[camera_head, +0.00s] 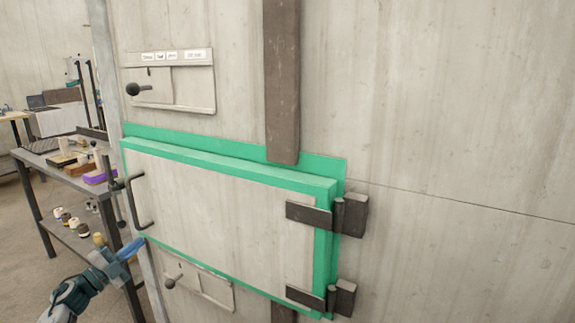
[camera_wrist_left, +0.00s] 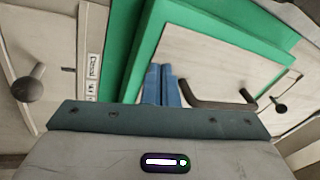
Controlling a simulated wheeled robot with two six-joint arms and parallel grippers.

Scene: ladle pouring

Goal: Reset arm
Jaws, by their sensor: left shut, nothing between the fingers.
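My left gripper (camera_head: 132,247) is at the lower left of the head view, just below the dark handle (camera_head: 139,202) of a green-edged door (camera_head: 225,208). Its blue fingers are shut together with nothing between them. In the left wrist view the shut fingers (camera_wrist_left: 161,85) point toward the door panel (camera_wrist_left: 205,65), with the curved handle (camera_wrist_left: 215,103) to their right. They look apart from the handle. The door stands out slightly from its green frame (camera_head: 340,172), hinged on the right. My right gripper is in neither view.
A small panel with a round knob (camera_head: 132,91) is above the door, and another knobbed panel (camera_head: 205,288) below it. Dark hinges (camera_head: 318,217) stick out at right. A dark vertical beam (camera_head: 282,80) is above. A shelf table (camera_head: 60,172) with several items stands at left.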

